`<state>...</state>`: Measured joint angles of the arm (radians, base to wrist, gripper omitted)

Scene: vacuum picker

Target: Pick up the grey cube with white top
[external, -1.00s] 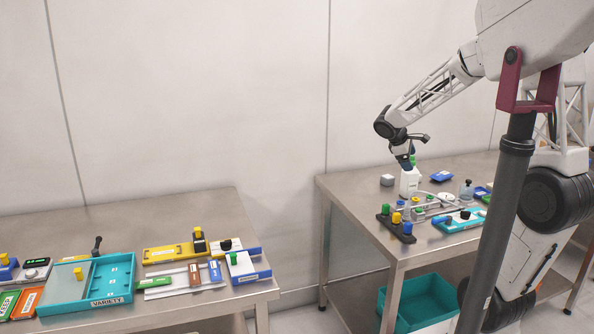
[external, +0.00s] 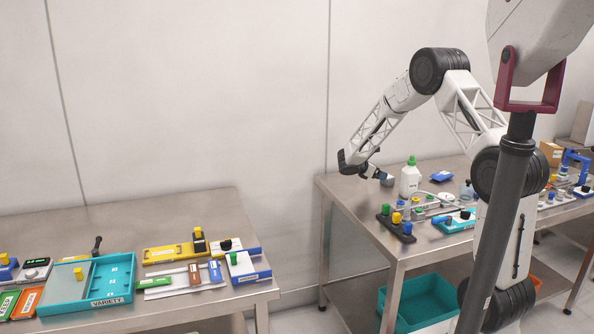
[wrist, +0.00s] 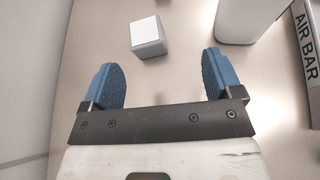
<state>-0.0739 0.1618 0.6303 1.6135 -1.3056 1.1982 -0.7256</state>
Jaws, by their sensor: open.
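The grey cube with white top (wrist: 148,37) stands on the steel table, just beyond my fingertips and a little left of the middle between them in the wrist view. In the external view the cube (external: 388,181) is beside my gripper (external: 377,176) at the table's left end, partly hard to tell from it. My gripper (wrist: 165,75) is open, with its two blue textured fingers wide apart and nothing between them. The cube is apart from both fingers.
A white bottle with green cap (external: 410,181) stands right of the cube; its white body (wrist: 246,18) shows at the wrist view's upper right. A bar labelled AIR BAR (wrist: 306,45) lies beyond it. Bare table surrounds the cube. A button block (external: 396,226) is nearer the front.

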